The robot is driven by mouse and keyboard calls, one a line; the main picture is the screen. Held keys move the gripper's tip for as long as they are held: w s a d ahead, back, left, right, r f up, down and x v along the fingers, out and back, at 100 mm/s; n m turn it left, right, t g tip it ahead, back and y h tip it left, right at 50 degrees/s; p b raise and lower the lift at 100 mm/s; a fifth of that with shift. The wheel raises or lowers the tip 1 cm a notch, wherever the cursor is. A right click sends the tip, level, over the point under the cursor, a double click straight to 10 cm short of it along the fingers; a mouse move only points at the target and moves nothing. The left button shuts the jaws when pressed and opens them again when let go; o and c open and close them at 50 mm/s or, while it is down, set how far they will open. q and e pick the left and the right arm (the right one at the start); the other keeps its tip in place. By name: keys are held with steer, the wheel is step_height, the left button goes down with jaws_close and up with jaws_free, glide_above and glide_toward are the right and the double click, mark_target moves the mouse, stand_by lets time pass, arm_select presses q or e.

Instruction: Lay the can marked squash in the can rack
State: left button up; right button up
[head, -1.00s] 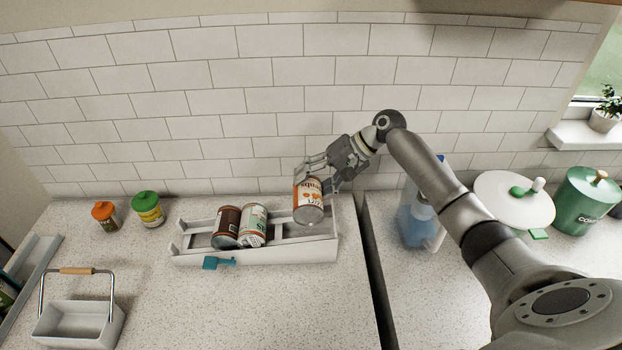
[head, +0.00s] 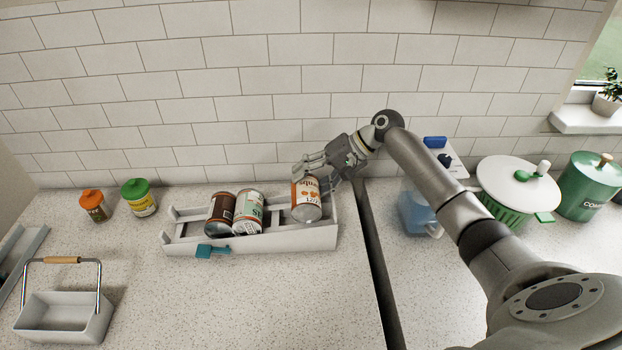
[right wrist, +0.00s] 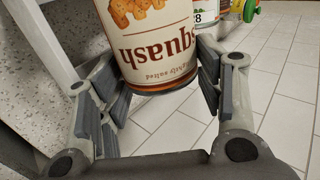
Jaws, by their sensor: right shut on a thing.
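The can marked squash (head: 306,198) has a white and orange-brown label; its name reads upside down in the right wrist view (right wrist: 155,48). My right gripper (head: 312,172) is shut on this can, with a finger on each side of it in the right wrist view (right wrist: 165,85). The can is tilted, at the right end of the light grey can rack (head: 280,243). I cannot tell whether it touches the rack. A dark brown can (head: 220,212) and a white and green can (head: 249,211) lie side by side in the rack. My left gripper is not in view.
A teal tag (head: 212,251) is at the rack's front. Orange-lidded (head: 94,206) and green-lidded (head: 139,197) jars stand left of it. A grey handled basket (head: 65,316) is at front left. A dark gap (head: 372,260) splits the counter; a blue container (head: 416,214) stands right.

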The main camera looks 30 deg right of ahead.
steer(key=o, duration=1.2)
steer(key=shift+s+f, duration=0.25)
steer(key=shift+f, duration=0.35)
steer(key=shift+s+f, duration=0.25)
steer(key=shift+f, duration=0.35)
steer(key=shift+d+r, duration=0.3)
steer(key=shift+r, duration=0.05)
steer(key=shift+c, duration=0.2)
steer(key=shift+o, duration=0.8)
steer(key=v, duration=1.2)
steer(key=shift+w+r, duration=0.25)
steer(key=shift+r, duration=0.2)
steer(key=shift+w+a+r, duration=0.25)
steer(key=shift+a+r, duration=0.1)
